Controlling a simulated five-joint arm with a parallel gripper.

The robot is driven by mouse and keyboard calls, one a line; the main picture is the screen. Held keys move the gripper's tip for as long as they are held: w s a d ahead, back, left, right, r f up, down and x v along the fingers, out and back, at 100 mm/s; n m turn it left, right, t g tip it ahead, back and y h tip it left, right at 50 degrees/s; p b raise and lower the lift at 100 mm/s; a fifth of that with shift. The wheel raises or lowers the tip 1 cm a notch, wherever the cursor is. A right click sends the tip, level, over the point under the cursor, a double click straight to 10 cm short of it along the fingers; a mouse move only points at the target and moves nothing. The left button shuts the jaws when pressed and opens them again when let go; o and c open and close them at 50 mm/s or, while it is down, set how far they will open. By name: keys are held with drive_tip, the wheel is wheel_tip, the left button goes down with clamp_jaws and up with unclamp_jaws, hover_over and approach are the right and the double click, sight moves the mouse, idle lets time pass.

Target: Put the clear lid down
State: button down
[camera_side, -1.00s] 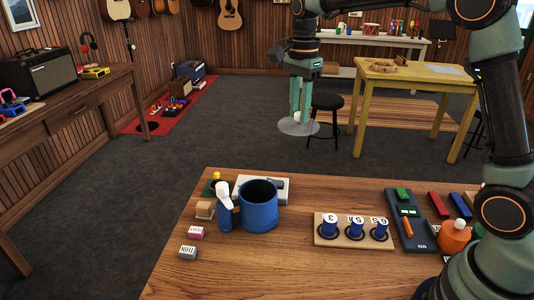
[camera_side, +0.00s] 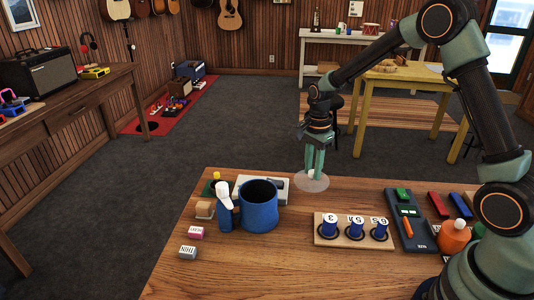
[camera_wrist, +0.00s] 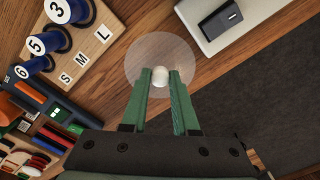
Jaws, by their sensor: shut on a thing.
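The clear lid (camera_side: 312,182) is a see-through disc with a pale round knob. My gripper (camera_side: 313,172) is shut on the knob, with the fingers pointing down. The lid looks level, at the table's far edge in the side view; I cannot tell whether it touches the wood. In the wrist view the lid (camera_wrist: 161,54) lies over bare wood, and the knob sits between the green fingertips of my gripper (camera_wrist: 160,78). A blue pot (camera_side: 259,207) with a dark, open top stands left of the lid.
A wooden board (camera_side: 352,240) with several numbered blue spools stands right of the pot. A dark tray (camera_side: 412,228) and an orange bottle (camera_side: 454,236) are at right. The front middle wood is clear.

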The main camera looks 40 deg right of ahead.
sight(312, 177)
drive_tip(key=shift+f, duration=2.5)
drive_tip(key=shift+f, duration=0.1)
drive_tip(key=c, duration=0.7)
unclamp_jaws()
